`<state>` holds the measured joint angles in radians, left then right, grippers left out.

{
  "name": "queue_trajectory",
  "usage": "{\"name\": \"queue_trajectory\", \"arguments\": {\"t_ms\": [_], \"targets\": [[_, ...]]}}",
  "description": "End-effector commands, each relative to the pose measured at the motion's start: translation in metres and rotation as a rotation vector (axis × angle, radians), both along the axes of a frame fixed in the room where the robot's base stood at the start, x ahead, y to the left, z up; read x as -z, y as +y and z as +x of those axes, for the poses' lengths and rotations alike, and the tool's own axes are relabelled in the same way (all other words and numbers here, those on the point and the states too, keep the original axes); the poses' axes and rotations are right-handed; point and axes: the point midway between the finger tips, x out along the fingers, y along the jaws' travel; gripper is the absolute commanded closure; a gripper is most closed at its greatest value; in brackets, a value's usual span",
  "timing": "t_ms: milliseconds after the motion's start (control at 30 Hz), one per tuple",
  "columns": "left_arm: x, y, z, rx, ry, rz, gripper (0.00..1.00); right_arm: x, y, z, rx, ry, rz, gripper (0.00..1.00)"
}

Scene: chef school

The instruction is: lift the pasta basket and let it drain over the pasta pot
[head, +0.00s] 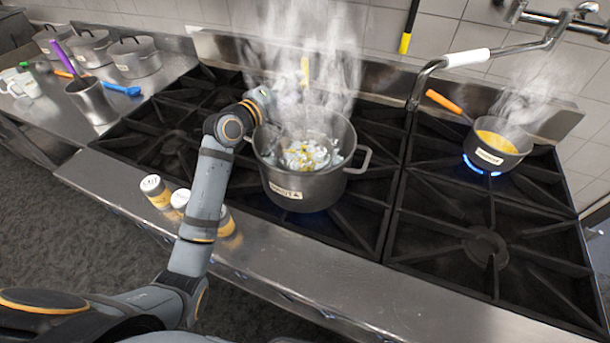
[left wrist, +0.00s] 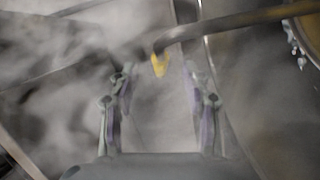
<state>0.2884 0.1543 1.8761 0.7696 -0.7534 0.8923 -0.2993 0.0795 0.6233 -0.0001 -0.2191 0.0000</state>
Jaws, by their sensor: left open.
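The grey pasta pot (head: 300,190) stands on the stove, with pale, yellow-flecked contents (head: 310,155) and thick steam over it. The pasta basket is hard to make out; a yellow upright piece (head: 305,72) above the pot's back looks like its handle. My left arm reaches to the pot's back left, its fingers lost in steam in the head view. In the left wrist view my left gripper (left wrist: 160,78) is open, with a dark rod ending in a yellow tip (left wrist: 158,65) in line with the gap between its fingers. I cannot tell whether they touch.
A smaller pan (head: 497,150) with yellow contents and an orange handle steams over a blue flame at right. A pot-filler tap (head: 470,58) reaches over the stove. Several shakers (head: 157,191) stand on the front ledge. Lidded pots (head: 135,57) and a utensil holder (head: 90,100) are at left.

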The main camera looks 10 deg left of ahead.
Motion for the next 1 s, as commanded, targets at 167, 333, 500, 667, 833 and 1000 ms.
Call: {"name": "queue_trajectory", "arguments": {"t_ms": [167, 333, 500, 667, 833, 1000], "targets": [[-0.002, -0.004, 0.012, 0.000, 0.002, -0.004, 0.51, -0.008, 0.000, 0.000, 0.000, 0.001, 0.000, 0.72], [0.000, -0.015, 0.040, -0.001, 0.001, -0.003, 0.51, -0.016, 0.000, -0.002, 0.000, 0.004, 0.000, 0.72], [0.004, -0.020, 0.048, -0.001, 0.002, 0.001, 0.51, -0.017, 0.000, -0.003, 0.000, 0.005, 0.000, 0.72], [0.004, -0.019, 0.048, -0.001, 0.001, 0.002, 0.53, -0.016, 0.000, -0.003, 0.000, 0.005, 0.000, 0.72], [0.004, -0.019, 0.048, -0.001, 0.001, 0.002, 0.76, -0.016, 0.000, -0.003, 0.000, 0.006, 0.000, 0.72], [0.004, -0.019, 0.048, -0.001, 0.002, 0.001, 0.99, -0.016, 0.000, -0.003, 0.000, 0.006, 0.000, 0.72]]}}
